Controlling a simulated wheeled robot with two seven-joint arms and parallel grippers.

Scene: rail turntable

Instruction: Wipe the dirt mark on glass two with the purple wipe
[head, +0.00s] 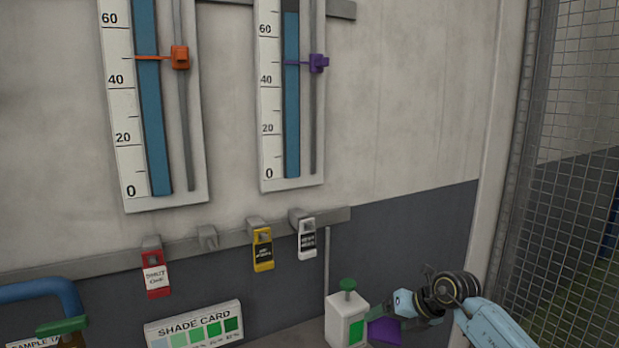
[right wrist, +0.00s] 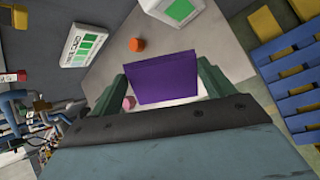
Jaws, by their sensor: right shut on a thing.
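The purple wipe (head: 385,331) is at the bottom right of the head view, beside a white box. My right gripper (head: 397,315) is shut on it. In the right wrist view the wipe (right wrist: 163,77) sits between the two green fingers (right wrist: 168,88). Two tall gauge glasses with blue columns hang on the wall: one with an orange pointer (head: 153,110), one with a purple pointer (head: 292,110). No number label shows on either, and their tops are cut off. I cannot make out a dirt mark. The wipe is below and right of both glasses, apart from them. My left gripper is out of view.
A rail (head: 90,262) below the gauges carries red (head: 155,275), yellow (head: 263,250) and white (head: 307,240) tags. A shade card (head: 193,325) and the white box (head: 345,320) with a green knob stand below. A mesh fence (head: 570,150) closes the right. The wall between is clear.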

